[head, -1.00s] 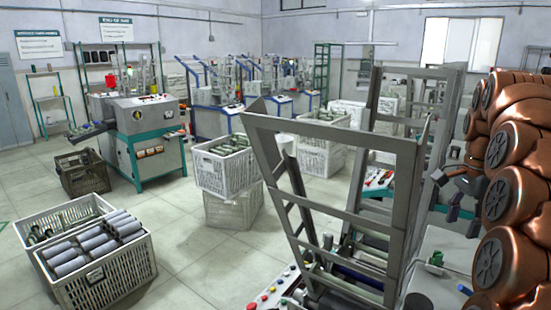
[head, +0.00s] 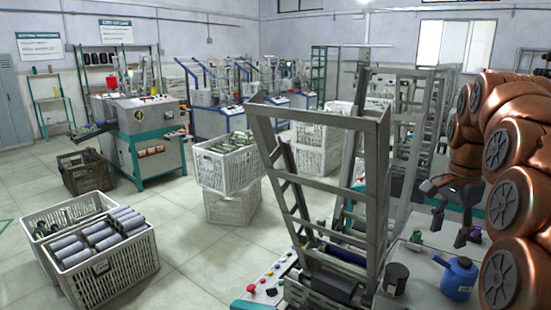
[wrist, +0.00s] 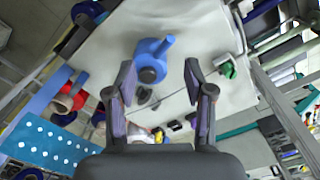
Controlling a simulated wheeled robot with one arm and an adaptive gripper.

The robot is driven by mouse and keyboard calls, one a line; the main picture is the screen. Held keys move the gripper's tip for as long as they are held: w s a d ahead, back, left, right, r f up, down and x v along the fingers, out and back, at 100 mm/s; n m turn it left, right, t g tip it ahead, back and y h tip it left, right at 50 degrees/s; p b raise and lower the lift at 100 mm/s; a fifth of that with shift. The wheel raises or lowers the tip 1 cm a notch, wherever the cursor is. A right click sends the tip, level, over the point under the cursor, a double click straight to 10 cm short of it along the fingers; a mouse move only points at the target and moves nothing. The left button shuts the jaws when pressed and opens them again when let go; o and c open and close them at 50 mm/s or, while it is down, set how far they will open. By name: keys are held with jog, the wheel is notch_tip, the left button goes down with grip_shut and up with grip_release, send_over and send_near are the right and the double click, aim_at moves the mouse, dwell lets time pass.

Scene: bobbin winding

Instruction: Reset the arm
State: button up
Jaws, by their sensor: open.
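My gripper (head: 450,222) is open and empty at the right of the head view, above a light worktop (head: 428,275). My copper-coloured arm fills the right edge. In the wrist view my gripper (wrist: 158,85) shows its two dark fingers spread apart. A blue can with a spout (head: 459,278) stands on the worktop below my gripper. It also shows between and beyond the fingers in the wrist view (wrist: 152,58). Nothing is between the fingers that they touch.
A tall grey metal frame machine (head: 372,190) stands just left of my gripper. A dark cylinder (head: 397,278) and a small green part (head: 417,237) are on the worktop. A crate of grey bobbins (head: 120,275) is on the floor at left.

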jog(key=s+a+f+n+g, duration=0.1)
jog(key=s+a+f+n, duration=0.45)
jog(key=s+a, duration=0.4)
jog(key=s+a+f+n, duration=0.4)
jog(key=s+a+n, duration=0.2)
jog(key=s+a, duration=0.4)
jog(key=s+f+n, duration=0.3)
jog(key=s+f, duration=0.3)
jog(key=s, duration=0.4)
jog(key=shift+s+a+f+g, duration=0.25)
jog(key=shift+s+a+g, duration=0.05)
jog(key=shift+s+a, duration=0.05)
jog(key=shift+c, duration=1.1)
